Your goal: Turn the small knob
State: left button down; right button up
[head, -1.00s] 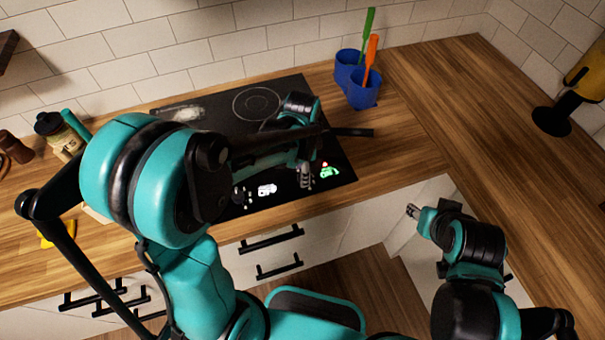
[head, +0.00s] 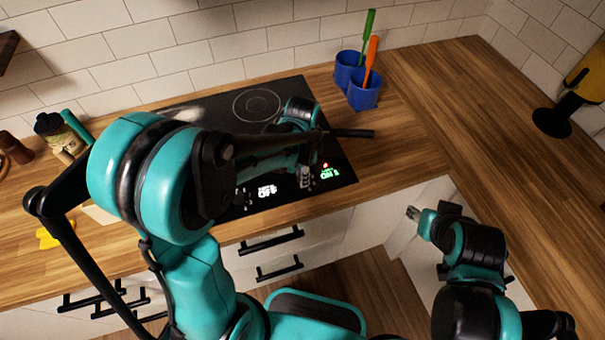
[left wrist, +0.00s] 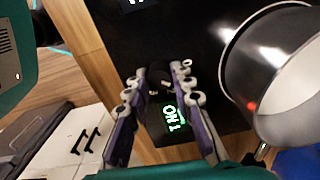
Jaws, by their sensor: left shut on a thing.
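The small dark knob (left wrist: 158,76) is between the fingertips of my left gripper (left wrist: 157,82) in the left wrist view; the jaws are shut on it. Next to the knob, a green lit display (left wrist: 173,118) shows between the fingers and appears to read "ON 1". In the head view my left gripper (head: 304,174) is low over the front right of the black cooktop (head: 342,180), beside the green display (head: 328,172). My right gripper (head: 412,212) is away from the cooktop, in front of the white cabinet; its jaws are too small to judge.
A metal pan (left wrist: 262,80) is close to my left gripper; its dark handle (head: 352,133) points right in the head view. Blue cups (head: 362,92) with green and orange utensils stand behind.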

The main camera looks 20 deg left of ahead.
pick_arm(q)
jog(key=n, duration=0.4)
jog(key=shift+n, duration=1.7)
jog(key=c, duration=1.3)
grip_release()
jog(key=shift+r, duration=0.15)
notch_tip(320, 180, up, 12)
